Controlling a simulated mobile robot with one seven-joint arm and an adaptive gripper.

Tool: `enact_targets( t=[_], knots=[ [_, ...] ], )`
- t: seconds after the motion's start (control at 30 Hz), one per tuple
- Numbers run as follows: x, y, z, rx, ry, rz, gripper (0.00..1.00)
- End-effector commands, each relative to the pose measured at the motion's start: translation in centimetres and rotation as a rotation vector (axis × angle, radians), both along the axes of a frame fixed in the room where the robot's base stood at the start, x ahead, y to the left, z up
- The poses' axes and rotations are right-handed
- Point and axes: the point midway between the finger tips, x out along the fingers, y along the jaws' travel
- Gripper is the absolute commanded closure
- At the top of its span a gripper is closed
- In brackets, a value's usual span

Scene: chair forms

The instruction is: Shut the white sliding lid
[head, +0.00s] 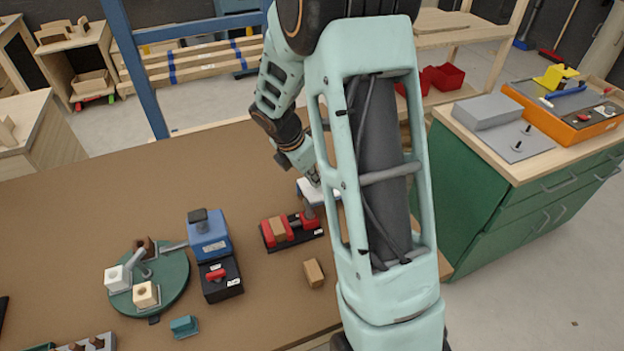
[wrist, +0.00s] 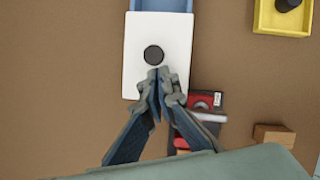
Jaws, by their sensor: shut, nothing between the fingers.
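The white sliding lid (wrist: 140,80) is a flat white plate with a round black knob (wrist: 153,55). A blue box (wrist: 160,5) shows past the lid's upper edge in the wrist view, so part of the box is uncovered. My gripper (wrist: 158,73) is shut and empty, its fingertips over the lid right beside the knob, on its lower side in the picture. I cannot tell whether they touch it. In the head view the white lid (head: 305,189) is mostly hidden behind my arm.
A red and black clamp-like fixture (head: 290,230) sits close to the lid. A wooden block (head: 314,273) lies on the brown table nearby. A yellow tray (wrist: 284,18) is at the upper right in the wrist view. Bare tabletop lies left of the lid there.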

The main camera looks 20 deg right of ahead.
Motion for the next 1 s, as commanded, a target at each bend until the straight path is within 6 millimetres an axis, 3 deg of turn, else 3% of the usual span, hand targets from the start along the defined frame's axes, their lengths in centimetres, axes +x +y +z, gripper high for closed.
enact_targets(
  t=[0.17, 0.4, 0.6, 1.0],
  knots=[
    [0.0, -0.9, 0.2, -0.001, 0.002, -0.004, 1.00],
    [-0.1, -7.0, 0.5, 0.000, 0.001, -0.008, 1.00],
    [-0.1, -10.6, 0.3, 0.000, 0.001, -0.002, 1.00],
    [0.0, -11.5, 0.1, -0.004, -0.001, -0.003, 1.00]
  ],
)
